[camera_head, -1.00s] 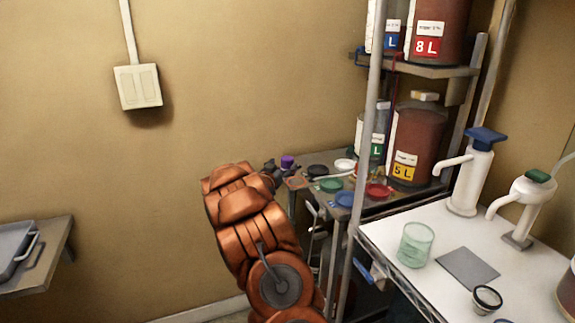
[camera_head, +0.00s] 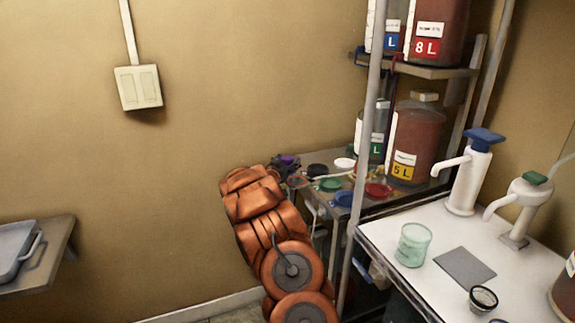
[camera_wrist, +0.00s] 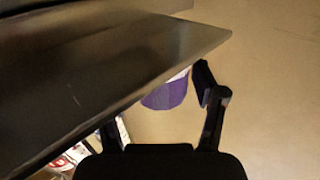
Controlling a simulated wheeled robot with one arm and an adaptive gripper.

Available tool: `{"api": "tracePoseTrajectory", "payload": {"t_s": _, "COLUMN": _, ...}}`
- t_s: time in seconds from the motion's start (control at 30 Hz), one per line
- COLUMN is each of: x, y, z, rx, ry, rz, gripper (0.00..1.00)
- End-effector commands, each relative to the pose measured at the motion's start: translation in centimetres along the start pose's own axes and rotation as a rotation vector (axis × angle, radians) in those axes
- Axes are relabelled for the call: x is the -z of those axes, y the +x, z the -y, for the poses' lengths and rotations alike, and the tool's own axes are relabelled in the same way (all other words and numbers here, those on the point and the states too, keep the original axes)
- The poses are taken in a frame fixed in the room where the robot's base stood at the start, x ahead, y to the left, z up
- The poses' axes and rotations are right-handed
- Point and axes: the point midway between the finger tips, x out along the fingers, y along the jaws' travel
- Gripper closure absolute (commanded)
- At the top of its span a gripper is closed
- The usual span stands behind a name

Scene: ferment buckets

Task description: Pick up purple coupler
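The purple coupler (camera_head: 289,160) is at the left end of the metal rack shelf in the head view, right by my gripper (camera_head: 280,166). In the wrist view the purple coupler (camera_wrist: 165,95) shows below the edge of a dark grey slab, which hides its upper part. My gripper (camera_wrist: 160,100) has its fingers spread on either side of the coupler. The right finger is close to the coupler, with a small gap showing. The left finger is mostly hidden behind the slab.
The shelf (camera_head: 310,193) also holds black, green, blue and red lids and a white one. A rack post (camera_head: 362,150) stands right of my arm. A white table (camera_head: 400,262) with a glass and pumps is at the right.

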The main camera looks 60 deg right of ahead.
Motion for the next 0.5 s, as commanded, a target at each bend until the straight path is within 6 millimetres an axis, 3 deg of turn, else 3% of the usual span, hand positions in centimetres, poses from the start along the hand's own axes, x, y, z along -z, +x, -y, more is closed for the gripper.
{"api": "tracePoseTrajectory", "payload": {"t_s": 0.07, "x": 0.01, "y": -0.01, "z": 0.02, "rx": 0.0, "ry": 0.0, "rz": 0.0, "gripper": 0.43}}
{"api": "tracePoseTrajectory", "payload": {"t_s": 0.5, "x": -0.01, "y": -0.02, "z": 0.03, "rx": 0.0, "ry": 0.0, "rz": 0.0, "gripper": 0.88}}
